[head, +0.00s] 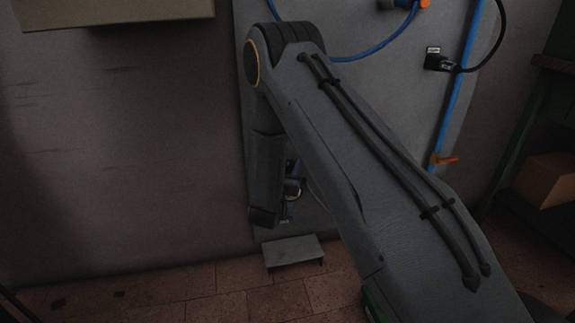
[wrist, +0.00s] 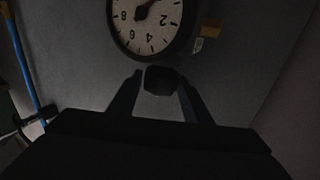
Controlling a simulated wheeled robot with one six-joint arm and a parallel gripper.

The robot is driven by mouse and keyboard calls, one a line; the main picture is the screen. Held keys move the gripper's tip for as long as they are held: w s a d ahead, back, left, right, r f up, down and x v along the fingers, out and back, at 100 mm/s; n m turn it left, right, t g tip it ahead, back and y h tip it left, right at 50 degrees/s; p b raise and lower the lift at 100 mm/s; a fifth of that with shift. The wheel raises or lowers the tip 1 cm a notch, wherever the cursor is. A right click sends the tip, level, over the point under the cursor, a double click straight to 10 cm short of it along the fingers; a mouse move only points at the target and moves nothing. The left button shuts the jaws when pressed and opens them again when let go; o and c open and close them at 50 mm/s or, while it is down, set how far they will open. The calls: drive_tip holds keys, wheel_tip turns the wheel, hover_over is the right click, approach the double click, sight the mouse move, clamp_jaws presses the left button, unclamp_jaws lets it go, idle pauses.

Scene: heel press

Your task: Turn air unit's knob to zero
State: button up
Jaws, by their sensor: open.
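In the wrist view a round white gauge (wrist: 145,28) with a black rim shows its figures upside down, and its top is cut off. A dark needle seems to run up and right from its hub. Below the gauge is a dark knob (wrist: 160,80). My gripper (wrist: 161,88) is open, with one finger on each side of the knob. I cannot tell whether the fingers touch it. In the head view the air unit (head: 293,188) shows only in part beside my arm, which hides most of it. My fingers are not visible there.
A blue pipe (head: 457,85) with an orange lever (head: 443,160) runs down the wall panel at right. A black plug (head: 437,61) with a cable is near it. A grey ledge (head: 292,250) stands low by the wall. A cardboard box (head: 548,180) sits on a green rack.

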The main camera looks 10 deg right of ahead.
drive_tip(key=c, duration=0.8)
drive_tip(key=shift+o, duration=0.2)
drive_tip(key=shift+d+r+n+t+y+p, duration=0.15)
drive_tip(key=shift+n+t+y+p, duration=0.35)
drive_tip(key=shift+n+y+p, duration=0.55)
drive_tip(key=shift+n+t+y, duration=0.3)
drive_tip(key=shift+n+y, duration=0.15)
drive_tip(key=shift+y, duration=0.7)
drive_tip(key=o, duration=0.8)
drive_tip(key=shift+c, duration=0.2)
drive_tip(key=shift+s+a, duration=0.1)
drive_tip(key=shift+a, duration=0.1)
